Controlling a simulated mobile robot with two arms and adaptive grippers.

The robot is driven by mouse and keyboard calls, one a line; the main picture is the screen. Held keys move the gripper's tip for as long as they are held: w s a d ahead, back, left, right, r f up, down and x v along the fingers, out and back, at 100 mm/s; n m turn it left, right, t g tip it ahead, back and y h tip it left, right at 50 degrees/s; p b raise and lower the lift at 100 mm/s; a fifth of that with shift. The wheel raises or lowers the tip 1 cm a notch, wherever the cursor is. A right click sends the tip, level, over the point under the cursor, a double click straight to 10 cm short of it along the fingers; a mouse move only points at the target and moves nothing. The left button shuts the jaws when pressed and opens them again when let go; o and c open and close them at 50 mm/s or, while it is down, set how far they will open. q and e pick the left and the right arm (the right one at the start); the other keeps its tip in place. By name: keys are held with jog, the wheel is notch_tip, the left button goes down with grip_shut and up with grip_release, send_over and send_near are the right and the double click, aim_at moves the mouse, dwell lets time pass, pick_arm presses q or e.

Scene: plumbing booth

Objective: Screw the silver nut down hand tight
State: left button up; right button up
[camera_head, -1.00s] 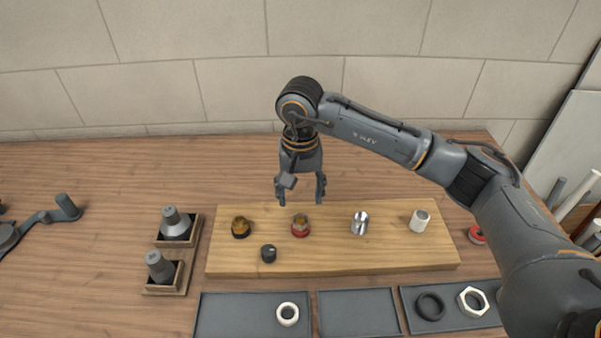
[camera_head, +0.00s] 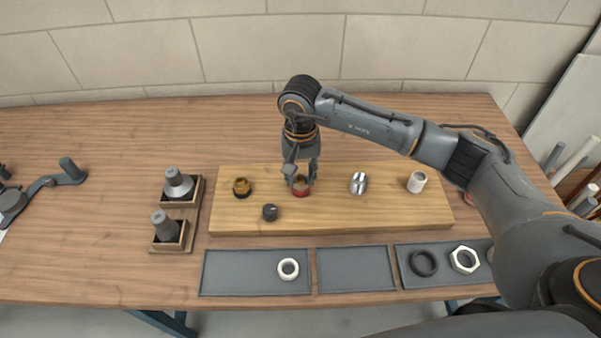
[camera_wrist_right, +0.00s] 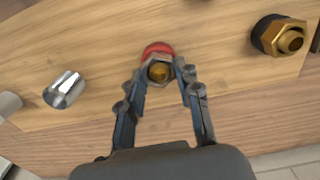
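A grey hex nut (camera_wrist_right: 158,70), which I take as the silver nut, sits around a brass threaded stud (camera_wrist_right: 160,73) with a red collar (camera_wrist_right: 157,49) at its base. In the head view, the red collar (camera_head: 300,192) is on the wooden board, partly hidden by my right gripper (camera_head: 301,178). In the right wrist view, my right gripper (camera_wrist_right: 160,76) is open, with one fingertip on each side of the nut. Whether either fingertip touches it is unclear. My left gripper is not in view.
The board (camera_head: 330,225) also holds a brass fitting (camera_head: 241,187), a black cap (camera_head: 270,212), a shiny cylinder (camera_head: 358,183) and a white cylinder (camera_head: 417,181). Trays in front hold a white ring (camera_head: 288,269), a black ring (camera_head: 423,264) and a pale hex nut (camera_head: 464,259).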

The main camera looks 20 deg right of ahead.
jog(key=c, duration=0.4)
jog(key=shift+m+b, duration=0.5)
jog(key=shift+m, duration=0.5)
jog(key=shift+d+m, duration=0.1)
jog(key=shift+m, duration=0.5)
jog(key=shift+m+b, duration=0.65)
jog(key=shift+m, duration=0.85)
jog(key=o, duration=2)
jog(key=shift+o, duration=0.2)
